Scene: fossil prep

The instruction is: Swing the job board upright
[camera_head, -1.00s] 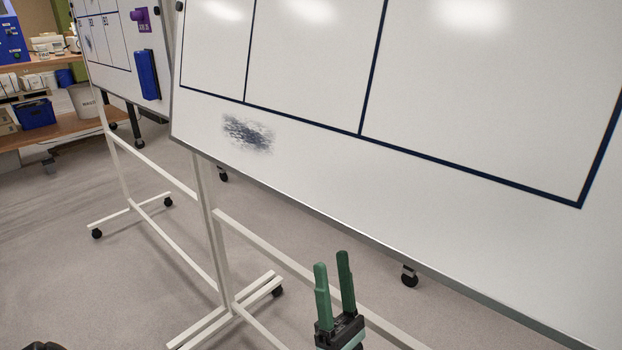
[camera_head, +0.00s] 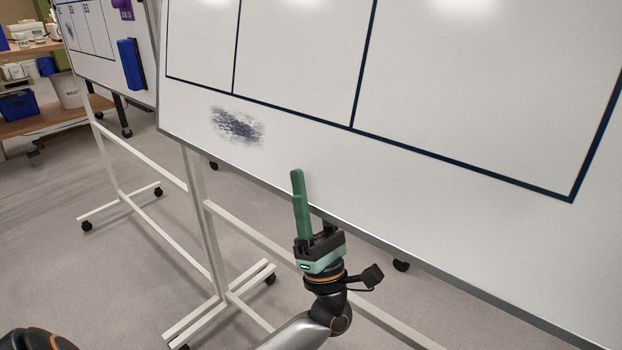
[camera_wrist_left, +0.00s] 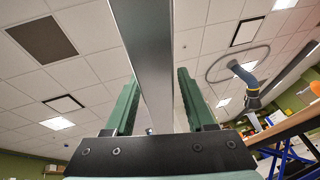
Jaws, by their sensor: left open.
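The job board is the large near whiteboard (camera_head: 450,90) with dark blue ruled lines and a grey smudge low on its left. Its lower edge slopes down to the right in the head view. My left gripper (camera_head: 312,192) is at that lower edge, with green fingers pointing up. One finger is in front of the board's face; the other is mostly hidden behind it. In the left wrist view the board's edge (camera_wrist_left: 151,50) runs between the two open fingers, with gaps beside it. My right gripper is not in view.
The board hangs on a white wheeled stand (camera_head: 205,230). A second whiteboard (camera_head: 95,75) with a blue item on it stands behind at the left on its own stand. A wooden shelf (camera_head: 40,120) with a blue bin is farther back. Grey floor is open between them.

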